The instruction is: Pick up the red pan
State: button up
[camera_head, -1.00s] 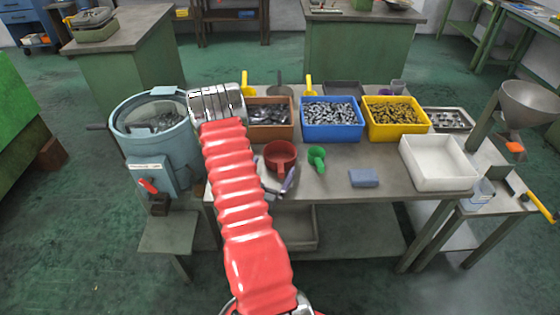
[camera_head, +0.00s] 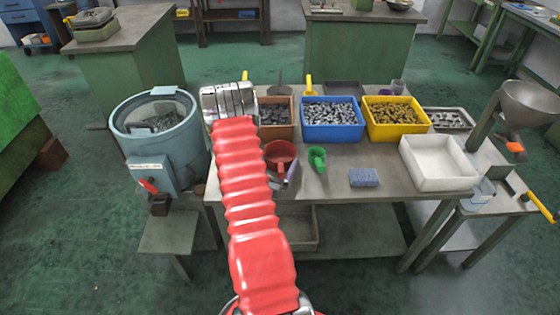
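The red pan (camera_head: 280,154) is a small round scoop on the near-middle of the grey workbench (camera_head: 330,185). Its handle points toward the front edge. My red ribbed arm passes just left of it and covers the bench there. The metal joint at the top of this red part is above the pan's left, over the left end of the bench. I cannot make out my gripper's fingers; they seem hidden behind the arm. A purple and grey item (camera_head: 291,174) lies by the pan's handle, partly hidden by the arm.
A green scoop (camera_head: 317,158) stands right of the pan, then a blue sponge (camera_head: 364,178) and a white tray (camera_head: 438,163). Brown (camera_head: 275,132), blue (camera_head: 332,133) and yellow (camera_head: 396,132) bins of parts line the back. A round blue-grey machine (camera_head: 158,140) stands at left.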

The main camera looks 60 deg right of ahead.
jog(key=c, duration=0.7)
jog(key=shift+r, duration=0.15)
